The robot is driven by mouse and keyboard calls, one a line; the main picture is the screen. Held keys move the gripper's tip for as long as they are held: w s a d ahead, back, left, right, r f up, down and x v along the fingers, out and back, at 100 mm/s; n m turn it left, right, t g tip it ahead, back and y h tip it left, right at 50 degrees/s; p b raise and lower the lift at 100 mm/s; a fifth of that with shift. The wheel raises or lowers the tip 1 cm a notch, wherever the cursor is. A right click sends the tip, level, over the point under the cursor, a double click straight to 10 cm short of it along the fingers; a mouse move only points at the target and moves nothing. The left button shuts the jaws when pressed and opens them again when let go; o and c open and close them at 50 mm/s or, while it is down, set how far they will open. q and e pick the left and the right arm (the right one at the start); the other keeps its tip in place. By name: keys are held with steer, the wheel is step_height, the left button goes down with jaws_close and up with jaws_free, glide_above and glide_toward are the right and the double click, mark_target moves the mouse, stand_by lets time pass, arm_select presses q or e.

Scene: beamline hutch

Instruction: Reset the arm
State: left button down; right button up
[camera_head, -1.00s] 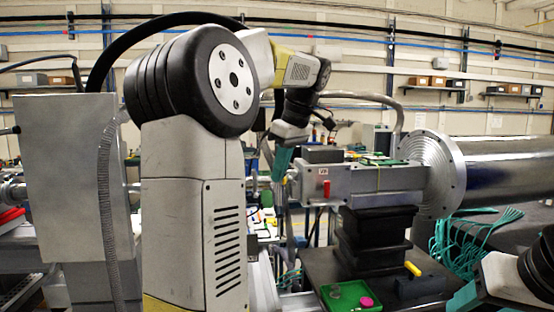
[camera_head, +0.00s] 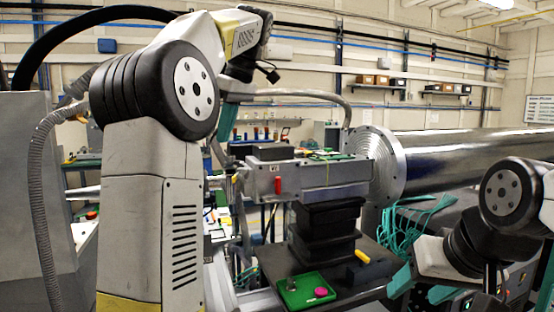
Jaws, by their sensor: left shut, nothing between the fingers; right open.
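My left arm rises from the lower left, with its black elbow joint large in front and its forearm bent back over the bench. My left gripper (camera_head: 226,122), teal, hangs beneath the wrist, left of the grey beamline box (camera_head: 320,178). It is shut and empty, and its tips are partly hard to make out. My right arm stands at the right edge, bent downward. My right gripper (camera_head: 420,286), with teal fingers, is low at the lower right, beside the dark platform. It is open with nothing visible between its fingers.
A steel cylinder with a round flange (camera_head: 385,165) extends to the right. A green tray (camera_head: 296,294) with a pink disc (camera_head: 321,292) lies on the dark platform, near a yellow-handled black block (camera_head: 362,257). Teal cables (camera_head: 412,222) hang below the cylinder. Shelves line the back wall.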

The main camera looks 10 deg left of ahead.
arm_select(q)
steer(key=s+d+f+m+t+h, duration=0.2)
steer(key=s+d+f+m, duration=0.3)
steer(key=s+f+m, duration=0.3)
steer(key=s+d+f+m+t+h, duration=0.3)
steer(key=s+d+f+m, duration=0.3)
steer(key=s+f, duration=0.5)
step_height(320, 180, down, 4)
steer(key=shift+s+d+f+m+h, duration=0.1)
steer(key=shift+s+d+m+h, duration=0.2)
steer(key=shift+m, duration=0.6)
